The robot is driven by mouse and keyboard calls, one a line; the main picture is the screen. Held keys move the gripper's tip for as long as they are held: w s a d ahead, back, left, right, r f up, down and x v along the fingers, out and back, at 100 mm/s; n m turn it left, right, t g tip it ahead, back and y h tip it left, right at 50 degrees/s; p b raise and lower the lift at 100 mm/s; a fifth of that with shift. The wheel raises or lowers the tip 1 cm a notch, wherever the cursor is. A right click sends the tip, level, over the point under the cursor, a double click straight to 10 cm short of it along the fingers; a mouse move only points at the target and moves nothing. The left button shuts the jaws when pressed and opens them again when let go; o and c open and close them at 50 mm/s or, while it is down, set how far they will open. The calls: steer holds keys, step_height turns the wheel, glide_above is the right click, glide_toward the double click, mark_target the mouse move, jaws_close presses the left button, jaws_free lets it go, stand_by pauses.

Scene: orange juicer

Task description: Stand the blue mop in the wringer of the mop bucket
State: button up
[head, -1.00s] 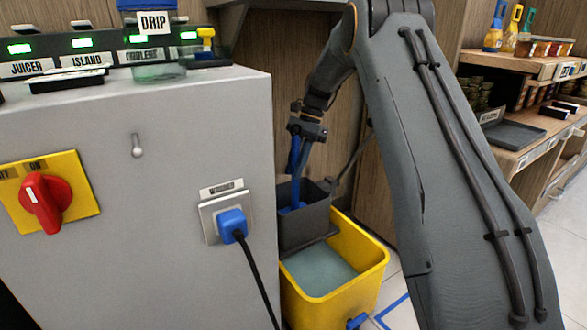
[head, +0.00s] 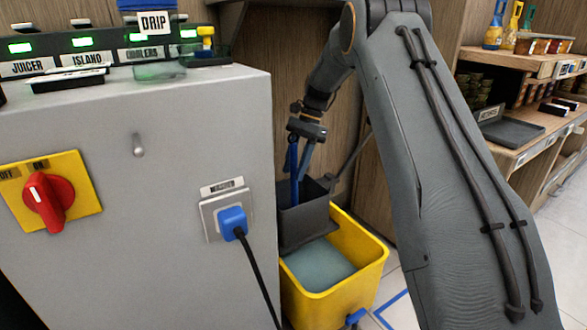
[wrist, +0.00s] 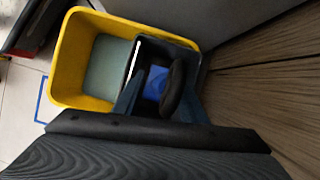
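The yellow mop bucket (head: 362,262) stands on the floor beside the grey cabinet, with its dark grey wringer (head: 305,222) at the back. The blue mop (wrist: 155,82) shows as a blue patch inside the wringer in the wrist view. In the head view a narrow blue length of it (head: 294,192) rises at the wringer's left rim. My gripper (head: 299,172) is above the wringer, pointing down, its two fingers spread. A dark rounded piece shows between the fingers (wrist: 165,100) in the wrist view; I cannot tell what it is. The mop's lower end is hidden.
The grey cabinet (head: 130,200) with a red switch and blue plug (head: 232,222) stands close at the left. A wood panel (wrist: 260,90) is close to the wringer. Shelves (head: 520,110) stand at the right. The bucket's front basin holds greyish water (head: 318,265).

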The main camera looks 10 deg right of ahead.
steer(key=shift+r, duration=0.3)
steer(key=p+v, duration=0.4)
steer(key=v, duration=0.8)
steer(key=shift+r+p, duration=0.25)
steer(key=shift+p, duration=0.05)
steer(key=shift+f, duration=0.1)
